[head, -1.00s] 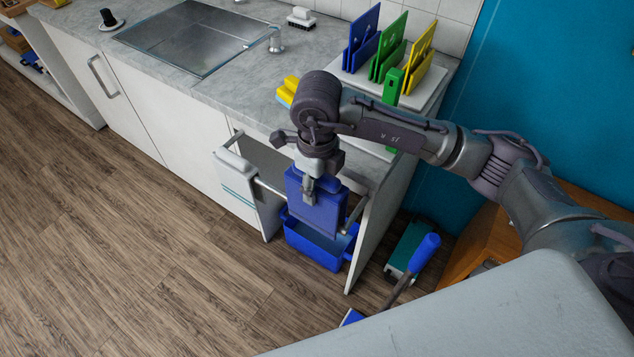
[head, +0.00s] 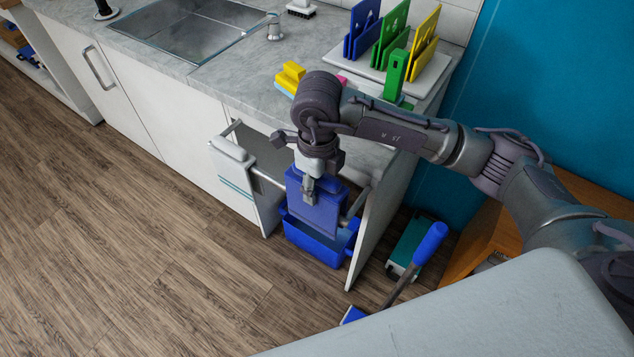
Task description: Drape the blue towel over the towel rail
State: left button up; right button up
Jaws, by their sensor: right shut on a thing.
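The blue towel (head: 323,214) hangs as a flat folded panel below my right gripper (head: 308,194), which is shut on it. The towel rail (head: 268,180) is a thin metal bar at the open front of the counter's end bay. It runs toward the towel and is hidden behind it, so I cannot tell whether the towel rests on the rail or is only held against it. My left gripper is not in view.
A blue bin (head: 318,245) stands below the towel. A white side panel (head: 375,230) closes the bay on the right. A brush with a blue handle (head: 428,245) leans nearby. The counter carries a yellow block (head: 289,77) and upright coloured boards (head: 395,45). The wooden floor at left is clear.

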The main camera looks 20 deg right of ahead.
jog(key=shift+s+d+f, duration=0.1)
jog(key=shift+f, duration=0.1)
jog(key=shift+f+b, duration=2.8)
jog(key=shift+f, duration=0.2)
jog(key=shift+s+f+b, duration=0.1)
jog(key=shift+f+b, duration=0.35)
jog(key=shift+f, duration=0.1)
jog(key=shift+c, duration=0.5)
jog(key=o, duration=1)
jog(key=shift+d, duration=0.1)
jog(key=o, duration=0.4)
jog(key=shift+d+r, duration=0.1)
jog(key=shift+r, duration=0.05)
